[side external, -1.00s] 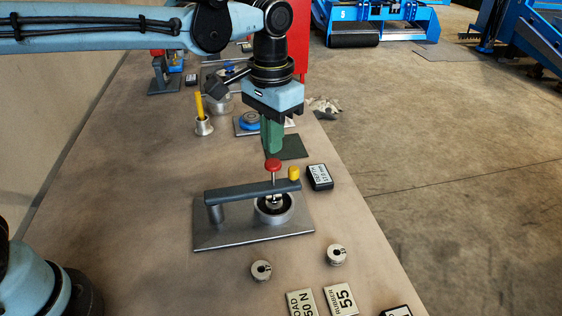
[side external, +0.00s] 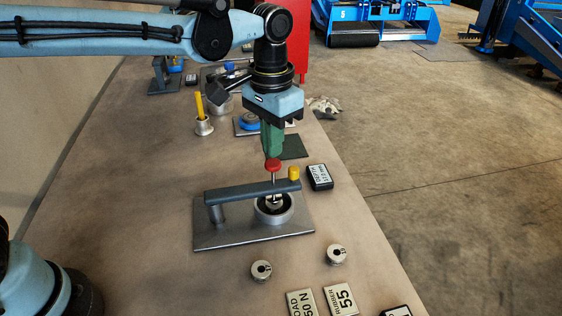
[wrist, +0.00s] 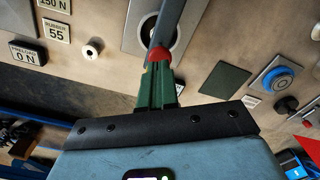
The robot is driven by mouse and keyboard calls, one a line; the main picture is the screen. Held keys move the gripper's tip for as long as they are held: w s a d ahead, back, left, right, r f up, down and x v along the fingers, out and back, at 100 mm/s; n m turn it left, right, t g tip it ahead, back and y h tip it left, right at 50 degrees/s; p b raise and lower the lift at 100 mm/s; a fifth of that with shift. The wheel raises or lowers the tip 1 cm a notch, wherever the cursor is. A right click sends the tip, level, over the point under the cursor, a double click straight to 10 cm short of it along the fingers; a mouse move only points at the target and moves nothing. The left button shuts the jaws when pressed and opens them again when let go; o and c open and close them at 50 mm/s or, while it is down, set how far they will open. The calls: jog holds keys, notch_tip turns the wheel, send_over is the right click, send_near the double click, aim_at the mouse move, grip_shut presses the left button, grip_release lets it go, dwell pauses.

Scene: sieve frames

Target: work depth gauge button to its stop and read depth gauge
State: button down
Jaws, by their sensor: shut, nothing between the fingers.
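The depth gauge stands on a metal plate (side external: 216,238), with a grey arm (side external: 240,193) reaching over a round metal cup (side external: 285,213). A red button (side external: 273,166) tops a thin upright rod through this arm; it also shows in the wrist view (wrist: 158,54). A yellow knob (side external: 294,173) sits at the arm's end. My gripper (side external: 272,156), with green fingers, is shut and empty, its tips right above the red button. I cannot tell whether they touch it. A black depth display (side external: 320,177) lies to the right; its digits are too small to read surely.
Two small metal weights (side external: 261,270) (side external: 337,254) lie in front of the plate. A yellow stick in a cup (side external: 203,124) and a blue round part (side external: 249,121) stand behind. The table's right edge is close to the display.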

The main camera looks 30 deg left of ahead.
aim_at(273, 162)
jog(key=shift+f, duration=1.75)
dwell(0.6)
jog(key=shift+r, duration=1.55)
jog(key=shift+r, duration=1.5)
jog(key=shift+r, duration=0.1)
